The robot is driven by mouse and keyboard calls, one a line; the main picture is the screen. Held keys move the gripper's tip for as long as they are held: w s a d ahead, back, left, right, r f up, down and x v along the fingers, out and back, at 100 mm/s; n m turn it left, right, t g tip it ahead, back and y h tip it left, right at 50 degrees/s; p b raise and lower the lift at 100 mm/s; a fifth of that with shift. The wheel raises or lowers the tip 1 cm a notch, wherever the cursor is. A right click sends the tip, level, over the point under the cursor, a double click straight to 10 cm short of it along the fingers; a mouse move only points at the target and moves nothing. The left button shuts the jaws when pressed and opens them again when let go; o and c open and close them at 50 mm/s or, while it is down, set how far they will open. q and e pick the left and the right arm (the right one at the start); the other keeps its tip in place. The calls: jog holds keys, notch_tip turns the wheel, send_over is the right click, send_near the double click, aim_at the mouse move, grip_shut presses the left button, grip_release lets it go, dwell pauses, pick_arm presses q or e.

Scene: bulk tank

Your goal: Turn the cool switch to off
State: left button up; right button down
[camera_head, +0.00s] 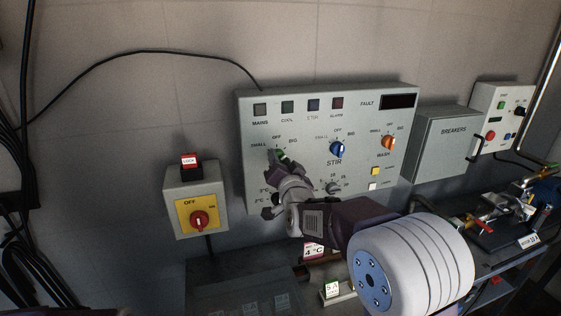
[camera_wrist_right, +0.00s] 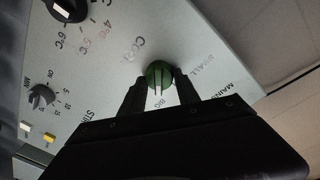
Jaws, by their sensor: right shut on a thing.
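The green cool switch (camera_head: 285,156) is a round knob on the left of the grey control panel (camera_head: 330,115), below the labels SMALL, OFF and BIG. In the right wrist view the green knob (camera_wrist_right: 159,73) sits between the two dark fingers, and its white line seems to point toward BIG. The OFF mark is hidden there by my gripper. My right gripper (camera_head: 277,168) reaches up to the panel from below and is shut on the knob; it also shows in the wrist view (camera_wrist_right: 158,82). My left gripper is not in view.
The blue stir knob (camera_head: 337,149) and orange wash knob (camera_head: 388,143) are to the right on the panel. A grey dial (camera_head: 333,188) lies below. A breakers box (camera_head: 446,145) stands at right.

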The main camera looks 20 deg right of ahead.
jog(key=shift+f, duration=0.1)
jog(key=shift+n+t+b, duration=0.4)
jog(key=shift+n+b, duration=2.1)
jog(key=shift+n, duration=2.4)
jog(key=shift+a+n+y, duration=0.1)
jog(key=shift+n+y, duration=0.2)
jog(key=c, duration=0.9)
grip_release()
jog(key=shift+s, duration=0.1)
